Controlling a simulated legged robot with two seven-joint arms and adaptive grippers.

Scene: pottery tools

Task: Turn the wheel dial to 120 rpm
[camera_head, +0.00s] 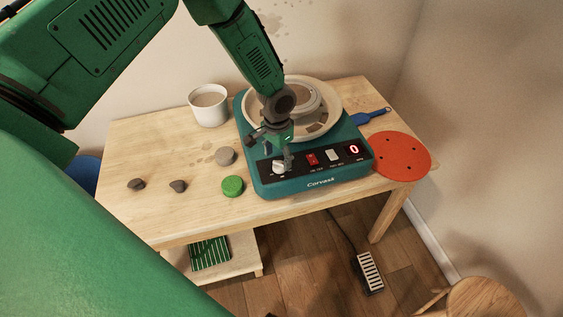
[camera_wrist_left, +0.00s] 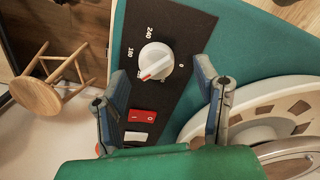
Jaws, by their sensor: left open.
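The white wheel dial (camera_head: 279,167) is at the left end of the panel. In the left wrist view the dial (camera_wrist_left: 155,62) has a red pointer line, with 180, 240 and 0 legible around it. My left gripper (camera_head: 279,156) is just above the dial, pointing down. In the left wrist view the open left gripper (camera_wrist_left: 161,76) has one finger on either side of the dial, with gaps. My right gripper is not in view.
A red switch (camera_head: 312,159) and a white switch (camera_head: 333,155) sit right of the dial. On the wooden table (camera_head: 150,210) are a white cup (camera_head: 208,112), a green lid-like disc (camera_head: 232,186), small grey lumps (camera_head: 178,186) and an orange disc (camera_head: 401,157). The table's left front is mostly clear.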

